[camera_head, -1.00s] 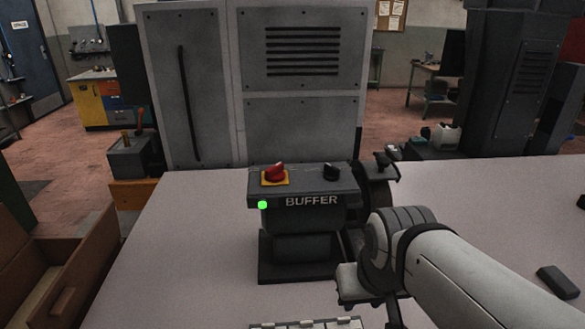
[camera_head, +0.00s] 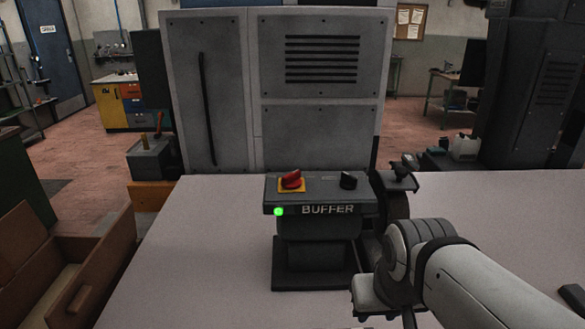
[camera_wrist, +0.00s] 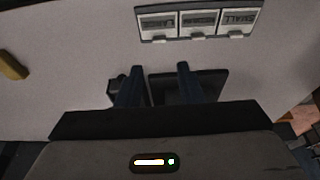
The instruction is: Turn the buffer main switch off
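The buffer (camera_head: 318,240) is a dark machine standing on the pale table, with the word BUFFER on its front. A red rotary knob (camera_head: 291,180) on a yellow plate, which looks like the main switch, sits on its top left. A black knob (camera_head: 348,181) is at its top right. A green lamp (camera_head: 278,211) glows on the front left corner. My gripper (camera_wrist: 157,76) shows two dark fingers spread apart, with nothing seen between them. In the head view my arm is right of the buffer, low and clear of the red knob; the fingertips are not clearly seen there.
The pale table (camera_head: 190,270) is clear left of the buffer. A tall grey cabinet (camera_head: 210,90) stands behind it. The wrist view shows labelled bins (camera_wrist: 198,22) and a yellowish object (camera_wrist: 12,66).

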